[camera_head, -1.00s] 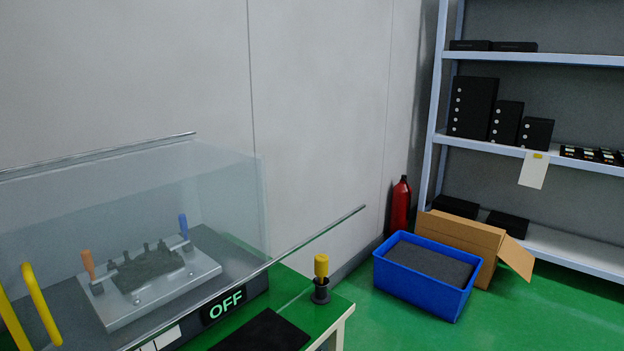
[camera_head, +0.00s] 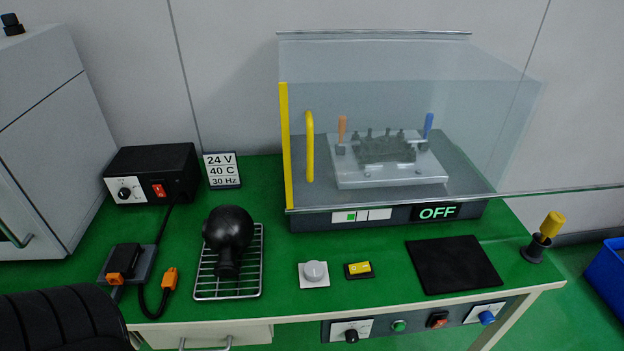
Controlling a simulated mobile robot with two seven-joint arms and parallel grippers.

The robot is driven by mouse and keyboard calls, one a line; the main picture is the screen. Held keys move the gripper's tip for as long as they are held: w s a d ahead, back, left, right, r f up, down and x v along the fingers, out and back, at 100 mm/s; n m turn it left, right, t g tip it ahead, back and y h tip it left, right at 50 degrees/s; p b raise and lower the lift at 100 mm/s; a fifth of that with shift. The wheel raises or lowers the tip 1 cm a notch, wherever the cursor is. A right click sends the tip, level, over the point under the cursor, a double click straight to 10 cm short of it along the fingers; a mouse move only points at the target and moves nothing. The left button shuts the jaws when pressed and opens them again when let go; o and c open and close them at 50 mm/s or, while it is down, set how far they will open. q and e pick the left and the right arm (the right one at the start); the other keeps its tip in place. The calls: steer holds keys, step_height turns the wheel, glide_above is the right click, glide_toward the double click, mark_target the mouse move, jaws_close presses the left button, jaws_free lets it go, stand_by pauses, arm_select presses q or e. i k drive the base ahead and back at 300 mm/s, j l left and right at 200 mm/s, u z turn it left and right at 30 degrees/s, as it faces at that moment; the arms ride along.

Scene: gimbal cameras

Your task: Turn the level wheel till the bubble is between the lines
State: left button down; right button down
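No level wheel or bubble can be made out for certain. A small yellow block in a black frame (camera_head: 359,269) lies on the front of the green bench; I cannot tell whether it is a level vial or a switch. A round grey knob on a white plate (camera_head: 314,272) is just left of it. The front panel below the bench top carries a black knob (camera_head: 351,335), a green button (camera_head: 399,326), a red-orange switch (camera_head: 437,320) and a blue knob (camera_head: 487,317). Neither of my grippers can be identified in view.

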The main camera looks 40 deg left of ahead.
mark_target(313, 270)
steer(key=u, duration=1.15)
